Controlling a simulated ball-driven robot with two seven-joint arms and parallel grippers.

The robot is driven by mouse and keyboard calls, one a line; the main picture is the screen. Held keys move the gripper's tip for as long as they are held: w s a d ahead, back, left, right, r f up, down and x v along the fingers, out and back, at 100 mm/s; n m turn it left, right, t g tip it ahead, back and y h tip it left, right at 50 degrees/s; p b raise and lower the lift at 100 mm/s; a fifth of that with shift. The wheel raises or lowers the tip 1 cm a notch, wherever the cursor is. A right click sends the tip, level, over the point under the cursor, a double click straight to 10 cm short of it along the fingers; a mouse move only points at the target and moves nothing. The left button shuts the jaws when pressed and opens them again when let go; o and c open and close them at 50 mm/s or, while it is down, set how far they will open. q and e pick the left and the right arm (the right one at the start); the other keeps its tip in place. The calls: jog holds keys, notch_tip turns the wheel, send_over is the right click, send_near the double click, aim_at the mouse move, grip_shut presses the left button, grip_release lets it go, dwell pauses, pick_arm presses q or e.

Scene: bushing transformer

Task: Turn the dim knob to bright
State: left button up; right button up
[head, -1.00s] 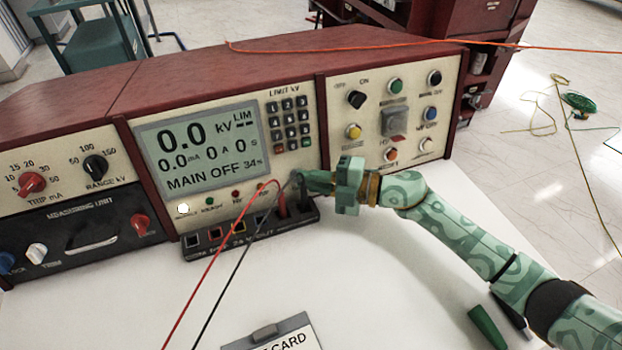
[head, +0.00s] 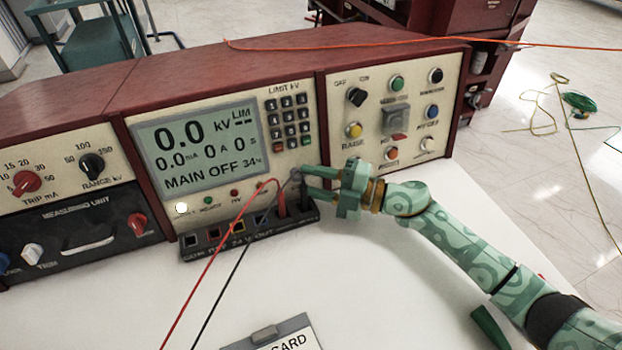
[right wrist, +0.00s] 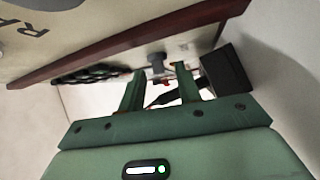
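A small grey knob (head: 296,174) sits at the lower right of the display panel; it seems to be the dim knob, but I cannot read its label. It also shows beyond my fingertips in the right wrist view (right wrist: 156,61). My right gripper (head: 306,183) comes in from the right, with its fingertips close to the knob. The two fingers stand apart, with the knob roughly in line with the gap between them (right wrist: 158,78). I cannot tell whether they touch it. The display (head: 200,148) reads 0.0 kV and MAIN OFF. My left gripper is out of view.
Just below the knob is a black socket block (head: 215,250) with red and black leads (head: 228,225) plugged in. A keypad (head: 289,120) is above, and a panel of buttons (head: 395,115) is to the right. A card holder (head: 265,335) lies on the white table (head: 400,280).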

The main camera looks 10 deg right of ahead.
jog(key=p+v, duration=0.2)
jog(key=v, duration=1.3)
jog(key=shift+s+d, duration=0.2)
jog(key=shift+d, duration=0.15)
